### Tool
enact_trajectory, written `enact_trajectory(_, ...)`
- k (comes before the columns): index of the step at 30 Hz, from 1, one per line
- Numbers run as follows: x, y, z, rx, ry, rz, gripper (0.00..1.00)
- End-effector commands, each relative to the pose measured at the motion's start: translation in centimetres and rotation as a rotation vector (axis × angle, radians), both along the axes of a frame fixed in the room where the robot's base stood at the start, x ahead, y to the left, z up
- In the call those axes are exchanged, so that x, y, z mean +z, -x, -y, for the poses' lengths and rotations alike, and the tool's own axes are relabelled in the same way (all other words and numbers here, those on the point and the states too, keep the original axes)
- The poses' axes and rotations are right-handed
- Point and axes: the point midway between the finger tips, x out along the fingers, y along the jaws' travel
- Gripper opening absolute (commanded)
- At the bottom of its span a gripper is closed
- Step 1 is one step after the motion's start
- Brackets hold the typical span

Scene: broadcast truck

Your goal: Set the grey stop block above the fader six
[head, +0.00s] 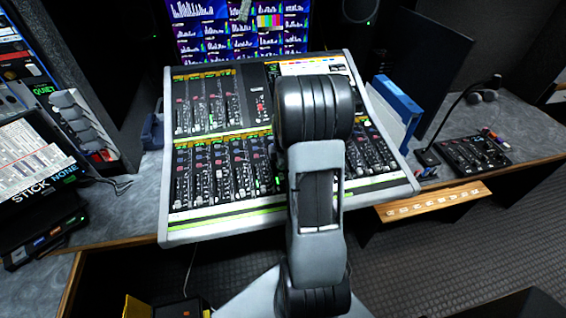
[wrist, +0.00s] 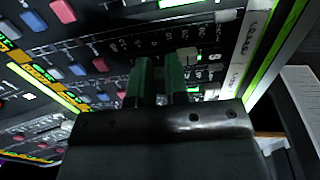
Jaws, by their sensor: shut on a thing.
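The mixing console (head: 164,200) fills the middle of the head view, with an upper and a lower bank of faders. My own arm covers its middle, and my gripper is hidden behind it there. In the wrist view my gripper (wrist: 159,72) reaches over the console's channel strips, its two green fingers close together. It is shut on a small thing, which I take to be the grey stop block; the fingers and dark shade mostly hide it. Pale fader caps show just right of the fingers. I cannot tell which fader is six.
A wooden ledge (head: 440,201) with small pale labels juts out at the console's right front. A small black panel (head: 470,153) and a gooseneck microphone stand at the right. Monitors stand at the back; a rack of grey pieces (head: 78,115) is left.

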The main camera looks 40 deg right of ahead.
Motion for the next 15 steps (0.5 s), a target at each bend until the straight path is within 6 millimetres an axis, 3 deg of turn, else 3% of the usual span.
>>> enact_trajectory(15,-0.29,-0.04,0.02,0.0,0.0,0.0,0.0)
